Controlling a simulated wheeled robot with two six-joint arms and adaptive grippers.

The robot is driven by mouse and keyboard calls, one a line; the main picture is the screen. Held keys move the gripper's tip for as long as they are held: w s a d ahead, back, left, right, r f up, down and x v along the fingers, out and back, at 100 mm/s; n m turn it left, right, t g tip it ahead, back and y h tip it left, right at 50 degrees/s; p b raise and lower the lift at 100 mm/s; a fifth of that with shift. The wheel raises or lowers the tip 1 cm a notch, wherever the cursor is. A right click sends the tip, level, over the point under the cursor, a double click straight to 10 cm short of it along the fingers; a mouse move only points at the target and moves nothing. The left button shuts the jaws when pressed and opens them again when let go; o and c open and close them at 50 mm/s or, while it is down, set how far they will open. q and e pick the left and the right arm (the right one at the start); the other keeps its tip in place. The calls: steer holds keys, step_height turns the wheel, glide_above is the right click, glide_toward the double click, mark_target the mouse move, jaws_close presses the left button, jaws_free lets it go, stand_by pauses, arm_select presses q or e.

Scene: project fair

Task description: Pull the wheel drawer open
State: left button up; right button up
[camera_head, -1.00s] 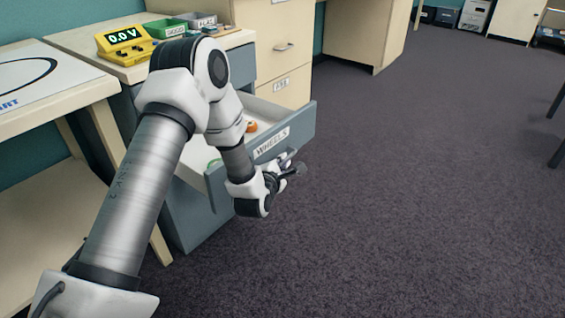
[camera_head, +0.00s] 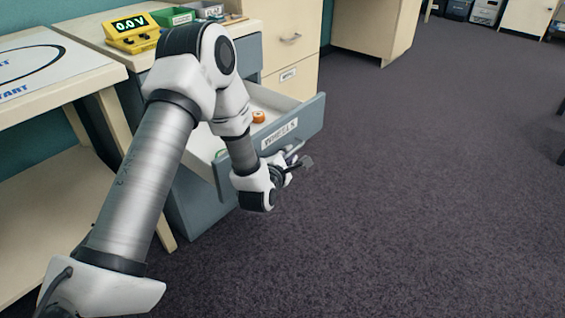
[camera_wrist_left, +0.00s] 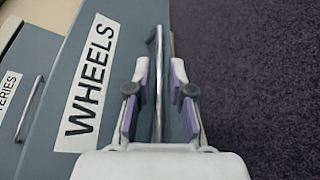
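The wheel drawer (camera_head: 311,119) is a grey-blue drawer with a "WHEELS" label, and it stands well out from its cabinet. Its front also shows in the left wrist view (camera_wrist_left: 108,20). An orange wheel (camera_head: 258,117) lies inside the drawer. My left gripper (camera_head: 301,157) is at the drawer front. In the left wrist view, its two fingers (camera_wrist_left: 158,97) stand apart on either side of the metal bar handle (camera_wrist_left: 158,60), with visible gaps between pads and handle. My arm hides part of the drawer. My right gripper is in neither view.
A yellow meter (camera_head: 132,33) and a green bin (camera_head: 172,17) stand on the cabinet top. A table with a white track sheet (camera_head: 60,62) is at the left. Another cream drawer unit (camera_head: 290,60) stands behind. The carpet (camera_head: 430,200) is clear at the right.

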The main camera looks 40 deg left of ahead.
arm_select(q)
steer(key=v, duration=1)
steer(key=shift+s, duration=0.35)
steer(key=shift+d, duration=0.1)
